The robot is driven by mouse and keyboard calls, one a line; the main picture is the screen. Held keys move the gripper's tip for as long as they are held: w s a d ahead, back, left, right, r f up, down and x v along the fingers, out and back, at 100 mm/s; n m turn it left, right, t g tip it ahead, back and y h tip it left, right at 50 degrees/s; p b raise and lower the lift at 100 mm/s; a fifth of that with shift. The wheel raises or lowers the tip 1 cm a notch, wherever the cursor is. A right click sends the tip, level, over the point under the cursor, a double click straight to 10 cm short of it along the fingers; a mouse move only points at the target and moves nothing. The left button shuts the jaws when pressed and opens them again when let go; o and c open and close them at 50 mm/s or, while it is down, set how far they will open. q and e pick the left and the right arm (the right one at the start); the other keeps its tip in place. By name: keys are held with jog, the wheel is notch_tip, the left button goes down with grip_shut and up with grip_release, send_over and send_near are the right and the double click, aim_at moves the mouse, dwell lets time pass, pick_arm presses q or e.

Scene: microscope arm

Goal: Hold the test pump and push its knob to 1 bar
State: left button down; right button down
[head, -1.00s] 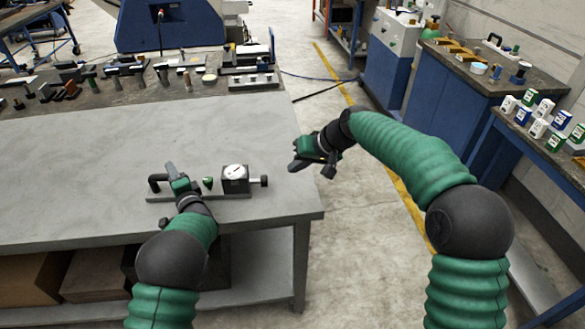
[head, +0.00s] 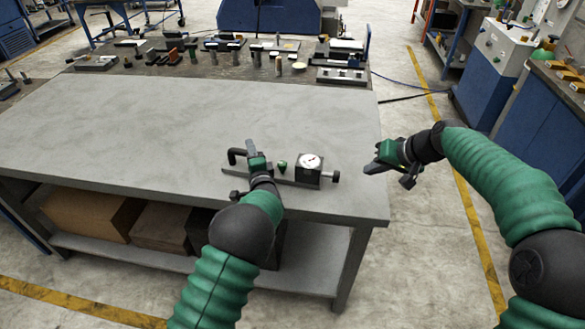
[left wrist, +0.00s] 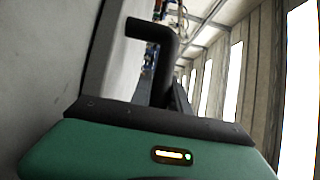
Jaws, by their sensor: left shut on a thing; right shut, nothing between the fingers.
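The test pump lies on the grey table near its front right edge, with a flat base (head: 294,183), a black bent handle (head: 236,154) on the left, a small green cone-shaped part, and a round white gauge (head: 309,161) on a dark block. A black knob (head: 336,177) sticks out at the right end of the block. My left gripper (head: 255,158) is shut on the pump between handle and green part. The handle (left wrist: 155,45) also rises beyond my gripper in the left wrist view.
The grey table (head: 180,120) is clear around the pump. Several tools and small parts lie along its dark rear strip. Boxes (head: 92,213) stand on the shelf below. Open floor lies to the right, with blue cabinets (head: 487,95) farther off.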

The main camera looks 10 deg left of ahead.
pick_arm(q)
jog(key=shift+r, duration=0.15)
jog(key=c, duration=1.2)
grip_release()
jog(key=shift+o, duration=0.2)
